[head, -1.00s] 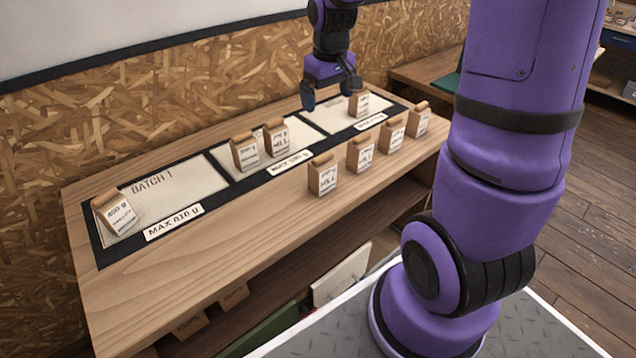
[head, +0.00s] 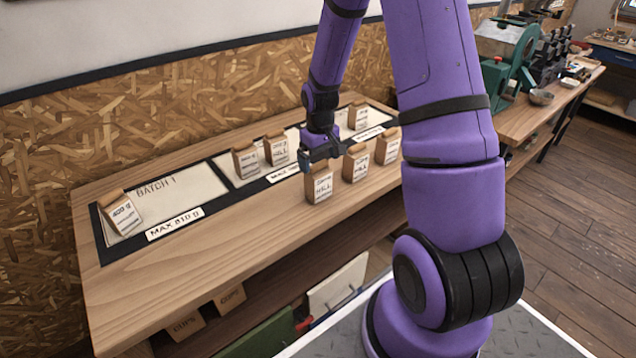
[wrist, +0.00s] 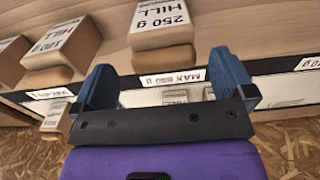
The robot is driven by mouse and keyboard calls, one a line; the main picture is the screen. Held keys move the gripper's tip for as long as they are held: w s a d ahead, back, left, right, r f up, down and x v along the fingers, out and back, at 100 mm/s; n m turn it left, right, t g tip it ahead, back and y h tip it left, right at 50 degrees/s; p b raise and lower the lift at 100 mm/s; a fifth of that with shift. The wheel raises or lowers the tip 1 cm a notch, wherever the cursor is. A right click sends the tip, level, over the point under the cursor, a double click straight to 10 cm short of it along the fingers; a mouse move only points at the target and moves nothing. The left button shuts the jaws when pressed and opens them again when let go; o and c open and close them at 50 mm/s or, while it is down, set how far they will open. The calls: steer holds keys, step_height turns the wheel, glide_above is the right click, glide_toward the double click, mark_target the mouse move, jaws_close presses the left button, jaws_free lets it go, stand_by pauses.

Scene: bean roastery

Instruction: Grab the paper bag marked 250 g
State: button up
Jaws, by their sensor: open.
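The paper bag marked 250 g and HILL (wrist: 162,25) shows upside down at the top of the wrist view, just beyond my gripper's fingertips. It appears to be the leftmost bag of the front row (head: 319,187) in the head view, where its print is too small to read. My gripper (wrist: 167,82) is open, with blue fingers spread and nothing between them. In the head view my gripper (head: 322,153) hangs just above and behind that bag, partly overlapping its top. I cannot tell whether they touch.
Two similar bags (head: 355,163) (head: 388,148) stand to its right. Two bags (head: 246,160) (head: 277,150) stand on the middle panel, one (head: 358,117) on the far panel, and one leans on the Batch 1 panel (head: 178,197). The wooden counter (head: 230,255) is clear at front left.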

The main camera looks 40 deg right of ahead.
mark_target(318, 173)
steer(key=shift+w+a+f, duration=0.15)
steer(key=shift+f, duration=2.5)
steer(key=c, duration=1.1)
